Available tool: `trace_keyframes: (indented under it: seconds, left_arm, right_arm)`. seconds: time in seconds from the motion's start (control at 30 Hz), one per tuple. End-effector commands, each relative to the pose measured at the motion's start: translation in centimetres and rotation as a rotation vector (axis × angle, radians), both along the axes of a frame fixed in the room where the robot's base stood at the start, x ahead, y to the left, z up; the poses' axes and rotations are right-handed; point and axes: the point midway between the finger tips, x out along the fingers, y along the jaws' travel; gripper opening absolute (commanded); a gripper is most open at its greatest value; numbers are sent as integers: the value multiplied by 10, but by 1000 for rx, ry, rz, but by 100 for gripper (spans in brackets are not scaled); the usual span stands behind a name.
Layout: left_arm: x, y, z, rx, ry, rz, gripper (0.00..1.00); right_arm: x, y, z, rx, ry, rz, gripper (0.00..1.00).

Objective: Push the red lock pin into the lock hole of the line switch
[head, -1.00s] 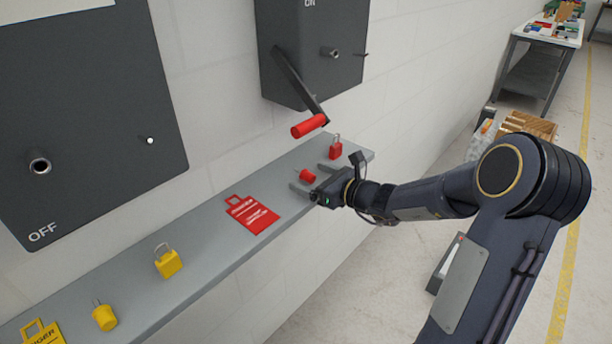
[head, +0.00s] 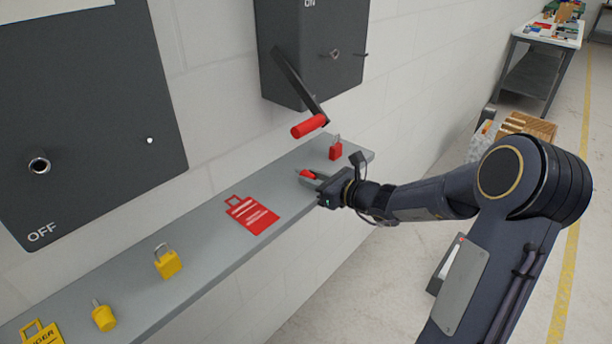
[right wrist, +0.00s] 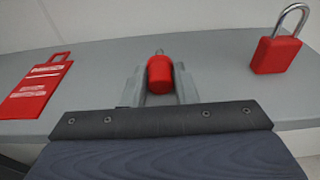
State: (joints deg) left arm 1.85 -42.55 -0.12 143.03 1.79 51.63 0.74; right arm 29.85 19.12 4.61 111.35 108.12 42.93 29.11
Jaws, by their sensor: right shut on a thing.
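The red lock pin (head: 307,174) lies on the grey shelf, and my right gripper (head: 312,176) is shut on it. In the right wrist view the red pin (right wrist: 160,76) sits between the two grey fingers, its metal tip pointing away from me toward the wall. The line switch (head: 318,50) is the dark box on the wall at the upper middle, with a red-handled lever (head: 308,126) hanging down. My left gripper is not in view.
On the shelf (head: 205,222) a red padlock (head: 335,149) stands right of the pin and a red tag (head: 251,214) lies to its left. A yellow padlock (head: 167,261), yellow pin (head: 103,317) and yellow tag (head: 42,333) are further left. Another dark box (head: 90,110) marked OFF hangs at left.

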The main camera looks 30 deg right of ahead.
Motion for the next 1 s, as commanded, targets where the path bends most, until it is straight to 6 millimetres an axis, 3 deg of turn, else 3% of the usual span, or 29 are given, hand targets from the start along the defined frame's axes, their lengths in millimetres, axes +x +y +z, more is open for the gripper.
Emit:
trace_keyframes:
  seconds: [0.4, 1.0]
  left_arm:
    - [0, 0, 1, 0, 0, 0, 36]
    - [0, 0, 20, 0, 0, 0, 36]
  right_arm:
    - [0, 0, 2, 0, -1, 0, 0]
    - [0, 0, 30, 0, -1, 0, 0]
